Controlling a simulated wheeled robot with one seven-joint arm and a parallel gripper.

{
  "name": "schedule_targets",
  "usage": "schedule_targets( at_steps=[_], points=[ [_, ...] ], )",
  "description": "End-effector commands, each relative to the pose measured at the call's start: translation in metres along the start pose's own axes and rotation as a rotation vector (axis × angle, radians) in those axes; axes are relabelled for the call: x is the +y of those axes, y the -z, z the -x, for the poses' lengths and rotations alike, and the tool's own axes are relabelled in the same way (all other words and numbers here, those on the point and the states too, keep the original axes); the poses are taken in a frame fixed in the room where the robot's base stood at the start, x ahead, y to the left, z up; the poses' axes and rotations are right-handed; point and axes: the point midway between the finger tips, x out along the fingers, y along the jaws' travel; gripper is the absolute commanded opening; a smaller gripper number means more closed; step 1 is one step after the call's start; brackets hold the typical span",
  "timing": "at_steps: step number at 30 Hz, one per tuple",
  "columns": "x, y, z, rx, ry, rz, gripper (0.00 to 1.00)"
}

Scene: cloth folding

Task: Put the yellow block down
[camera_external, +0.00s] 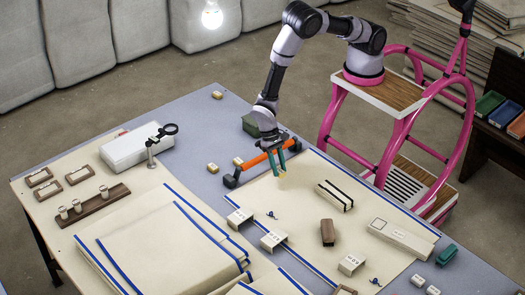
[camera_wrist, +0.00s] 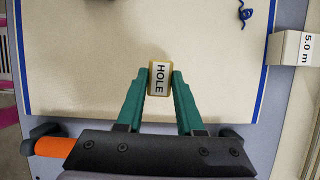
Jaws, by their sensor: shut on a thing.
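The block's top is pale and reads "HOLE". In the outside view the yellow block (camera_external: 282,183) is a small pale patch below the fingertips. I cannot tell whether its underside touches the cloth.
An orange bar with dark ends (camera_external: 252,162) lies just left of my gripper. Small yellowish blocks (camera_external: 212,167) stand farther left. White labelled blocks (camera_external: 273,240), a striped block (camera_external: 334,195) and a brown block (camera_external: 327,232) stand nearby. Bare cloth lies around the held block.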

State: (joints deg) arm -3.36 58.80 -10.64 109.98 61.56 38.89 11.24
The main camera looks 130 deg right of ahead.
Motion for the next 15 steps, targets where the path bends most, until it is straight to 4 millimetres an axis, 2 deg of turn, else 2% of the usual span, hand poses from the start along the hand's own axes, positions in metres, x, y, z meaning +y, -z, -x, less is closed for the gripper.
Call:
schedule_targets(
  at_steps=[3, 9, 11, 15],
  points=[
    [0.000, -0.011, 0.023, 0.000, 0.001, 0.003, 0.00],
    [0.001, -0.019, 0.044, 0.000, 0.000, 0.002, 0.00],
    [0.005, -0.024, 0.045, -0.002, -0.002, 0.003, 0.00],
    [0.032, -0.048, 0.037, -0.011, -0.005, 0.013, 0.00]
  ],
)
